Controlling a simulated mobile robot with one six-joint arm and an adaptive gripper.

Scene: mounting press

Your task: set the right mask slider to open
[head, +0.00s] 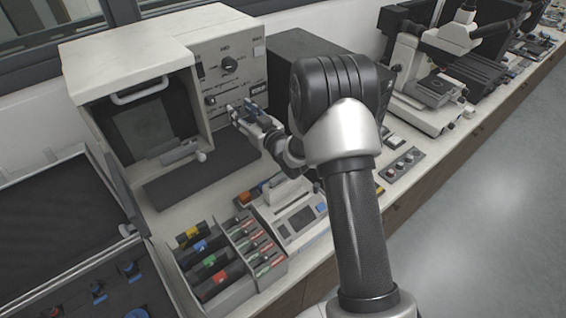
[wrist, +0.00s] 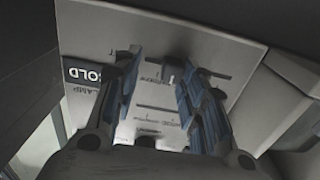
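The white press (head: 160,50) has a control panel (head: 225,50) on its right front. My gripper (head: 238,113) is at the lower part of this panel. In the wrist view its two blue-padded fingers (wrist: 160,85) stand apart with an empty gap, in front of a pale panel (wrist: 165,100) with thin slots and small print. A dark knob (wrist: 175,59) shows by the right fingertip, and another dark spot (wrist: 124,57) shows by the left one. I cannot tell for sure which is the right mask slider, nor its setting. Contact is unclear.
A dark box (head: 300,50) stands right of the press, behind my arm. The open chamber (head: 145,120) is to the left. Below are a bin of coloured packs (head: 210,265) and a small device (head: 298,222). Microscopes (head: 430,85) stand farther right.

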